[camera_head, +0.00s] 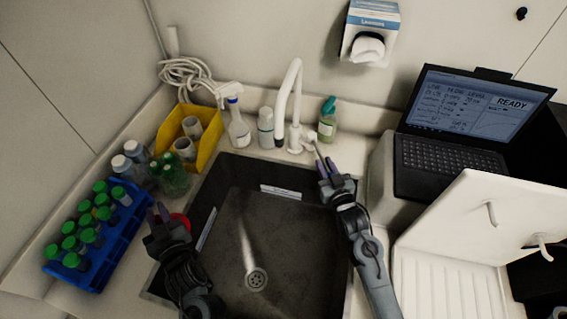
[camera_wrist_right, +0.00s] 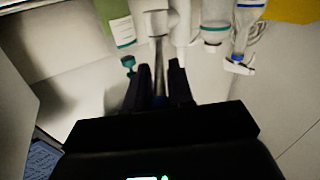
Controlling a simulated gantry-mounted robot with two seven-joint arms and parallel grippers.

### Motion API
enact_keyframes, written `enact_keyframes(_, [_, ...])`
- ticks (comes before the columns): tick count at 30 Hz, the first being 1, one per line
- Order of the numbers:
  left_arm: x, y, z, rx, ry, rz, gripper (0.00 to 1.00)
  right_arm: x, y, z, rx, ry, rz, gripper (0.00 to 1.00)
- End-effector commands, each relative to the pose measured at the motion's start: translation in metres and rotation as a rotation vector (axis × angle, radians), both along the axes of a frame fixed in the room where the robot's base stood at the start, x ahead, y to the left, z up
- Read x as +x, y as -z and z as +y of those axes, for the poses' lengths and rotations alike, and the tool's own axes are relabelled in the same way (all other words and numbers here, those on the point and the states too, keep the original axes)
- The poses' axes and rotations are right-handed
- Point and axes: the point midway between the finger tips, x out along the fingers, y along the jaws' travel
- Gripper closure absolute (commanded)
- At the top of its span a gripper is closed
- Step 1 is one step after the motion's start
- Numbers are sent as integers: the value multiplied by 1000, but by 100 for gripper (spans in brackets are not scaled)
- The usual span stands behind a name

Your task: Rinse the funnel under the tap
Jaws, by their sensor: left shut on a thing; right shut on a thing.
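The white tap (camera_head: 294,95) stands behind the sink, its spout curving over the basin's back edge. My right gripper (camera_head: 323,165) is shut on the tap's thin lever (camera_head: 317,150). In the right wrist view the lever (camera_wrist_right: 160,75) runs between the two fingers of my right gripper (camera_wrist_right: 158,80). My left gripper (camera_head: 158,213) is over the sink's left rim, left of the spout. A red rounded thing, apparently the funnel (camera_head: 181,220), shows beside it, mostly hidden by the gripper. My left gripper is shut on it.
The dark sink (camera_head: 285,235) has a drain (camera_head: 256,279); a pale streak there may be water or glare. A blue rack (camera_head: 110,252) of green-capped bottles and a yellow bin (camera_head: 168,130) stand left. A spray bottle (camera_head: 238,130) and green bottle (camera_head: 327,122) flank the tap. A laptop (camera_head: 450,152) is right.

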Motion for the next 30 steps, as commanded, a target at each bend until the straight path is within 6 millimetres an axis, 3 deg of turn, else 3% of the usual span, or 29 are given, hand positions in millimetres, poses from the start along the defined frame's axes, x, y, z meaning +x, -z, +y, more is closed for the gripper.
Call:
enact_keyframes(2, [0,0,0,0,0,0,100,1,0,-3,-1,6,-1,100])
enact_keyframes(3, [0,0,0,0,0,0,100,1,0,-3,-1,6,0,75])
enact_keyframes(6, [0,0,0,0,0,0,100,1,0,-3,-1,6,0,62])
enact_keyframes(17, [0,-5,0,0,0,0,100,-3,-1,-3,-1,4,2,62])
enact_keyframes(30, [0,-45,0,0,0,0,100,-56,-3,-21,-1,5,3,62])
